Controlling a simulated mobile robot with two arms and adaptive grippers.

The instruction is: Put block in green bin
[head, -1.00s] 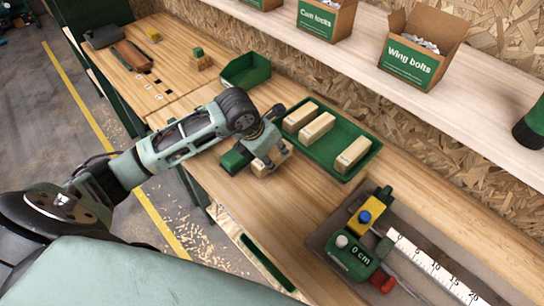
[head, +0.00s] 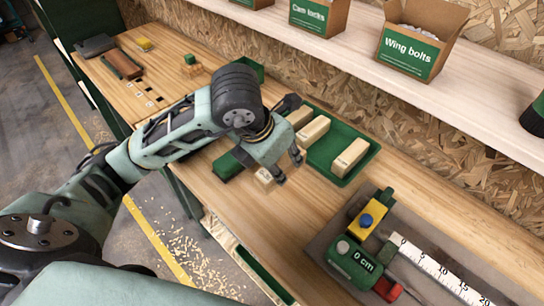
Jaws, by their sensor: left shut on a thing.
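My left gripper (head: 288,169) is over the bench, beside the left edge of the green tray (head: 326,152). It is shut on a pale wooden block (head: 264,177), which shows in part below and left of the fingers. I cannot tell whether the block touches the bench. The green bin (head: 258,70) stands farther back on the bench. My left arm and wrist hide most of it. Pale blocks (head: 350,157) lie in the tray. My right gripper is not in view.
A green object (head: 227,166) lies left of the held block. A measuring fixture (head: 356,262) with a scale stands at front right. Cardboard boxes (head: 412,54) stand on the shelf behind.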

